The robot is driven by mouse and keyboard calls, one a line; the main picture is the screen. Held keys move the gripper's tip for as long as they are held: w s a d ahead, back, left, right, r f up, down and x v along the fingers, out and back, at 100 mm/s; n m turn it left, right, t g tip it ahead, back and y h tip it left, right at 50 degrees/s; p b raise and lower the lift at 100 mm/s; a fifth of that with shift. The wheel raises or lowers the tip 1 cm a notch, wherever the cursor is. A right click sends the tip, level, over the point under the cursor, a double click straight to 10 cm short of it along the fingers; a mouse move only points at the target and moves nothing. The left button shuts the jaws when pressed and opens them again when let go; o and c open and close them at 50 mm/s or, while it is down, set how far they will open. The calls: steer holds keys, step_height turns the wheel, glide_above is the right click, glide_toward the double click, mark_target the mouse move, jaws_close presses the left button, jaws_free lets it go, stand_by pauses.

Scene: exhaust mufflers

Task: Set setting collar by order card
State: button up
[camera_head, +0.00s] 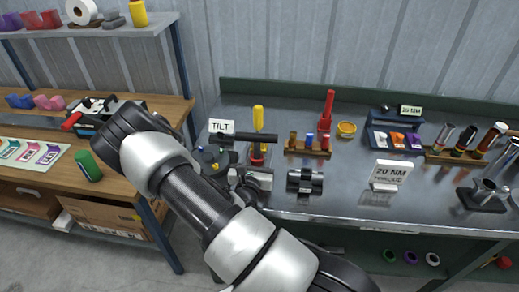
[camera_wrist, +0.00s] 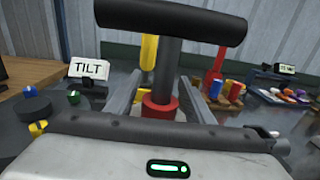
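A T-handled tool stands upright with a black crossbar (camera_wrist: 172,20), a grey shaft (camera_wrist: 168,65) and a red collar (camera_wrist: 160,107) low on it. The crossbar also shows in the head view (camera_head: 236,137). My gripper (camera_wrist: 162,77) has its fingers spread on either side of the shaft, and they look apart from it. It also shows in the head view (camera_head: 257,172), low beside the tool. The tool's lower end is hidden. A white card reading "20 NM TORQUE" (camera_head: 388,174) stands on the bench to the right. A smaller "20 NM" card (camera_head: 411,110) is farther back.
A "TILT" card (camera_head: 221,126) stands left of the tool. Behind are a yellow-handled tool (camera_head: 258,117), a red-handled tool (camera_head: 327,108) and a wooden rack (camera_head: 306,151) of coloured pieces. A dark cylinder (camera_head: 305,181) lies close right. Open metal bench (camera_head: 340,205) shows at the front.

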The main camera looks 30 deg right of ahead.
steer(key=shift+s, duration=0.1)
steer(key=b+v, duration=0.1)
steer(key=v, duration=1.6)
steer(key=shift+a, duration=0.15)
